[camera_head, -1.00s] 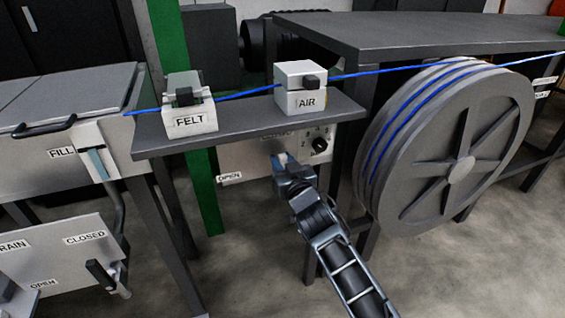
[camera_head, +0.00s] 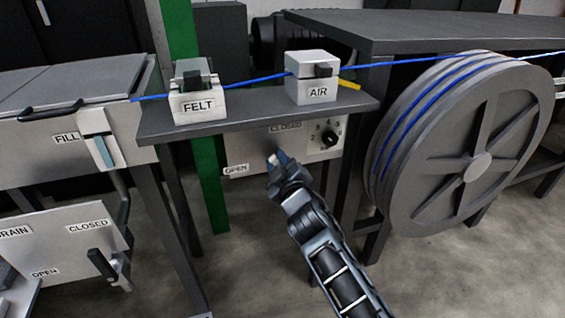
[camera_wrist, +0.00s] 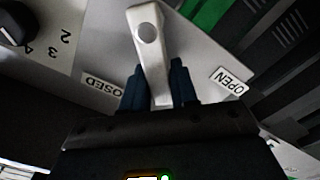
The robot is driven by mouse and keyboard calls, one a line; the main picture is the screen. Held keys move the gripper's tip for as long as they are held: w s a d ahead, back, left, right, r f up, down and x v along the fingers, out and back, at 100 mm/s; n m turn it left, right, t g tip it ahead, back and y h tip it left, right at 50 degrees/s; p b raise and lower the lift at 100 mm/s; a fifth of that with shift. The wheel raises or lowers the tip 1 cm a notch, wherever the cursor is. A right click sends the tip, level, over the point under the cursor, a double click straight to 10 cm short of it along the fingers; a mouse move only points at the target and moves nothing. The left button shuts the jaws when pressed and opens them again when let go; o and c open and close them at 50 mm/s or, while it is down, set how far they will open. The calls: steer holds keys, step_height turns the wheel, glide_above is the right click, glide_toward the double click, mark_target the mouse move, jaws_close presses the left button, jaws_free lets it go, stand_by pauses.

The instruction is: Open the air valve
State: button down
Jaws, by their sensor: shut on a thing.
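The air valve's pale lever (camera_wrist: 150,60) turns on a round pivot on a light panel in the wrist view. It points between the CLOSED label (camera_wrist: 102,84) and the OPEN label (camera_wrist: 230,80). My gripper (camera_wrist: 158,82) is shut on the lever's free end, one dark finger on each side. In the head view my gripper (camera_head: 277,164) is at the panel (camera_head: 255,152) under the shelf with the AIR box (camera_head: 312,78). The OPEN label is to its left and the CLOSED label above it. My gripper hides most of the lever there.
A numbered black knob (camera_head: 330,138) sits right of the lever. The shelf (camera_head: 240,122) overhangs the panel. A large cable reel (camera_head: 460,150) stands at right, with blue cable running through the AIR and FELT (camera_head: 197,105) boxes. A green post (camera_head: 205,190) is at left.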

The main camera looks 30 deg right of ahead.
steer(key=shift+w+a+f+n+b, duration=0.1)
steer(key=shift+a+f+n+b, duration=0.35)
steer(key=shift+n, duration=0.9)
steer(key=shift+w+a+f+n, duration=0.1)
steer(key=shift+f+n, duration=0.6)
steer(key=shift+n, duration=0.7)
steer(key=shift+a+f+n+b, duration=0.3)
steer(key=shift+f+n, duration=0.3)
steer(key=shift+n, duration=0.75)
steer(key=c, duration=1)
jaws_free()
steer(key=shift+o, duration=0.2)
steer(key=v, duration=0.7)
steer(key=shift+s, duration=0.4)
steer(key=shift+a, duration=0.15)
